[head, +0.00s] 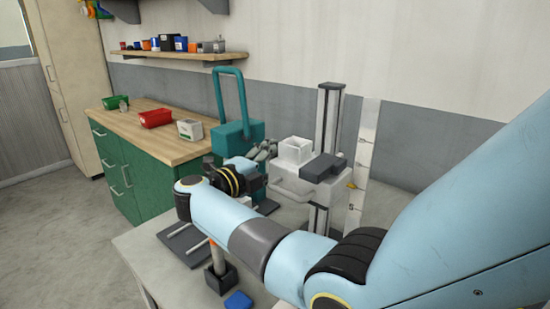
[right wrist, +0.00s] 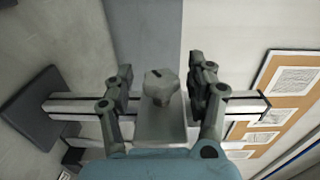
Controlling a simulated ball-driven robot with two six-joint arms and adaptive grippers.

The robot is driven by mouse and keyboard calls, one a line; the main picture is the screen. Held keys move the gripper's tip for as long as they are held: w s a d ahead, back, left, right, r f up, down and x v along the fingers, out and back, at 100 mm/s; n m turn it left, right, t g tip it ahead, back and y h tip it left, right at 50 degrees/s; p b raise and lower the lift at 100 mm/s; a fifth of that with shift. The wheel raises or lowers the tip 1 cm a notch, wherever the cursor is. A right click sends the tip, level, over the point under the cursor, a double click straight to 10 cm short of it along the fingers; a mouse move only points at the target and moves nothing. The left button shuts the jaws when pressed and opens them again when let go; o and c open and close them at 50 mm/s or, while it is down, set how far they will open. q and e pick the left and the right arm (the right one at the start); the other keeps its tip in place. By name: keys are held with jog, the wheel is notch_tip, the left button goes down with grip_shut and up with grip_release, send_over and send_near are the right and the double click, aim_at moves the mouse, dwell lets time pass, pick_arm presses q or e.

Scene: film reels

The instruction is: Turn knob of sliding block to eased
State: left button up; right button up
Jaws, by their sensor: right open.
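In the right wrist view, a grey knob (right wrist: 160,88) with a short dark mark on its face stands on the metal sliding block (right wrist: 162,127). The block sits across a pair of pale rails. My right gripper (right wrist: 159,78) is open, with one finger on each side of the knob and a visible gap at both sides. In the head view, my right gripper (head: 265,152) shows small beyond my wrist; the knob cannot be made out there. My left gripper is not in view.
A teal machine with an arched handle (head: 230,100) stands behind my wrist. A white open box (head: 295,151) and a dark vertical column (head: 328,118) stand to the right. A wooden-topped green cabinet (head: 118,165) holds red and green trays. A blue piece (head: 238,300) lies on the front table.

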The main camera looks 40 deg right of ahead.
jog(key=shift+a, duration=0.1)
jog(key=c, duration=0.4)
grip_shut()
jog(key=shift+r+y+p, duration=0.15)
jog(key=shift+y+p, duration=0.25)
jog(key=shift+p, duration=0.2)
jog(key=y+p, duration=0.1)
jog(key=p, duration=0.1)
jog(key=y+p, duration=0.2)
jog(key=p, duration=0.1)
jog(key=y+p, duration=0.2)
jog(key=shift+r+g, duration=0.25)
jog(key=shift+g, duration=0.05)
jog(key=y+p, duration=0.2)
jog(key=shift+f+y, duration=0.15)
jog(key=shift+y, duration=0.25)
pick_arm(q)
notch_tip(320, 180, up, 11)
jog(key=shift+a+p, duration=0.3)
pick_arm(e)
jog(key=shift+f+y, duration=0.15)
jog(key=shift+y, duration=0.85)
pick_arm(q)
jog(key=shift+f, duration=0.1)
